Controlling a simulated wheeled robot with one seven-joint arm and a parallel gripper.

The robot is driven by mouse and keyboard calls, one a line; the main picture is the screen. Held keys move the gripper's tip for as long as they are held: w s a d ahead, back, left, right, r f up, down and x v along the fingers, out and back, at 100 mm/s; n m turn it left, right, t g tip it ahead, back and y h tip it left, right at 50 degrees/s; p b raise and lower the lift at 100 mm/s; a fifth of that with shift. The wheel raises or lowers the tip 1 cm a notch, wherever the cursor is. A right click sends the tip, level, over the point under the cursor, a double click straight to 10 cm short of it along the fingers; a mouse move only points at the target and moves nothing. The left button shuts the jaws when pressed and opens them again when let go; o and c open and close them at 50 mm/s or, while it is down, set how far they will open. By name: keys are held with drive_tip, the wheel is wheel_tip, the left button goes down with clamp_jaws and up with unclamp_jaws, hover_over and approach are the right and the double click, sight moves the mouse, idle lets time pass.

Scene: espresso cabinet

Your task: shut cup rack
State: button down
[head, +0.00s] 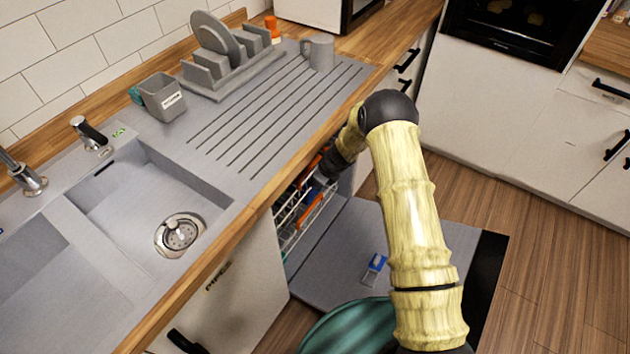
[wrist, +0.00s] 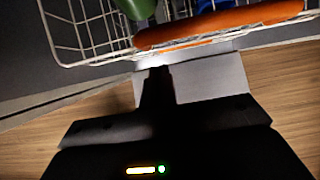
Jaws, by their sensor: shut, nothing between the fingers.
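The cup rack (head: 290,228) is a white wire basket in the open dishwasher under the counter. It holds orange and blue items and sits at least partly out past the counter edge; how far is unclear. The rack's wires (wrist: 75,42) cross the top of the wrist view, with a long orange item (wrist: 225,22) and a green item (wrist: 137,8) in it. My gripper (wrist: 157,75) is shut and empty, its fingertips pointing at the front of the rack just below the orange item. I cannot tell whether they touch it. In the head view my arm partly hides the gripper and rack.
The dishwasher door (head: 335,255) lies folded down below the rack, with a small blue and white part (head: 374,269) on its inner face. The counter edge (head: 245,232) overhangs the opening. Wooden floor (head: 540,250) is clear to the right.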

drive_tip(key=shift+r, duration=0.1)
drive_tip(key=s+d+r+b, duration=0.2)
drive_tip(key=s+d, duration=0.4)
drive_tip(key=d, duration=0.5)
drive_tip(key=shift+s+d+r, duration=0.2)
drive_tip(key=shift+d+r, duration=0.05)
drive_tip(key=shift+d, duration=0.05)
drive_tip(key=shift+s, duration=0.15)
